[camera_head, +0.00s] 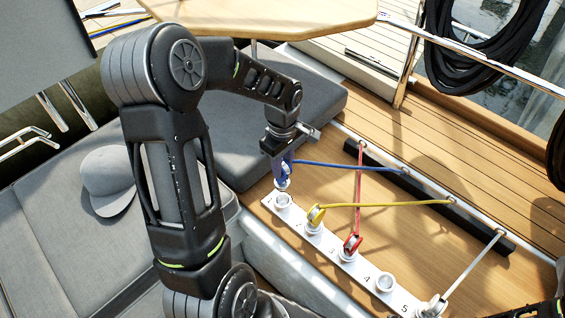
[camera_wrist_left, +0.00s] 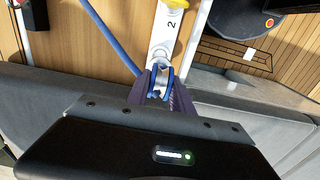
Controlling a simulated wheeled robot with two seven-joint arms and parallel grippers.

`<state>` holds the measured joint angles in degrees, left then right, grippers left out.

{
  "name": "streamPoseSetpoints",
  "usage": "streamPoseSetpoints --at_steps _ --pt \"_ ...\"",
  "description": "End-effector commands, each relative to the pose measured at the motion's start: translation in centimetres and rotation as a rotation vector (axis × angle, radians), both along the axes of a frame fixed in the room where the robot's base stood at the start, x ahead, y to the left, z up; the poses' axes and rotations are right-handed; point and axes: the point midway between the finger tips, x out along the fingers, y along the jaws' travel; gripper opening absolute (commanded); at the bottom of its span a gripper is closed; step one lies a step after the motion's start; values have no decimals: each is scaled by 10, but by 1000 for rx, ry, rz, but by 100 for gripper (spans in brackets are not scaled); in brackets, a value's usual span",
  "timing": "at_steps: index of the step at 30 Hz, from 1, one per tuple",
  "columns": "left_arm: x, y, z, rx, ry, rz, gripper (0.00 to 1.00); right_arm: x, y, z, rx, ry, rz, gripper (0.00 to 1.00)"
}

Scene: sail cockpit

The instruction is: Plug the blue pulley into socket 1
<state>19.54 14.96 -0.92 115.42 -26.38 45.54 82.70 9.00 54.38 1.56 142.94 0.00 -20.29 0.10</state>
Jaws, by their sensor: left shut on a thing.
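My left gripper (camera_head: 283,166) points down and is shut on the blue pulley (camera_head: 282,182), which has a blue rope running off to the right. The pulley is just above the empty-looking socket 1 (camera_head: 282,200) at the far left end of the white socket strip (camera_head: 331,240); I cannot tell whether it touches the socket.
A yellow pulley (camera_head: 315,215) is in socket 2 and a red pulley (camera_head: 352,242) in socket 3. Socket 4 (camera_head: 385,281) is empty. A whitish pulley (camera_head: 432,307) is at socket 5. Ropes cross the deck to a dark rail (camera_head: 440,201). A table (camera_head: 262,14) stands behind.

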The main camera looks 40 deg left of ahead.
Motion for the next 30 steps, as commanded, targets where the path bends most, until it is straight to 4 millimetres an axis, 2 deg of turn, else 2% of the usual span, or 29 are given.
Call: streamPoseSetpoints --at_steps 1,6,12,30 --pt "0 0 -9 0 0 0 0 0 0 -7 1 -1 1 36" --pt "0 0 -26 0 0 0 0 1 0 -17 2 -3 1 36" --pt "0 0 -38 -1 -1 0 0 1 0 -24 1 -4 1 36" --pt "0 0 -39 0 -1 -1 0 1 0 -24 1 -4 1 36"
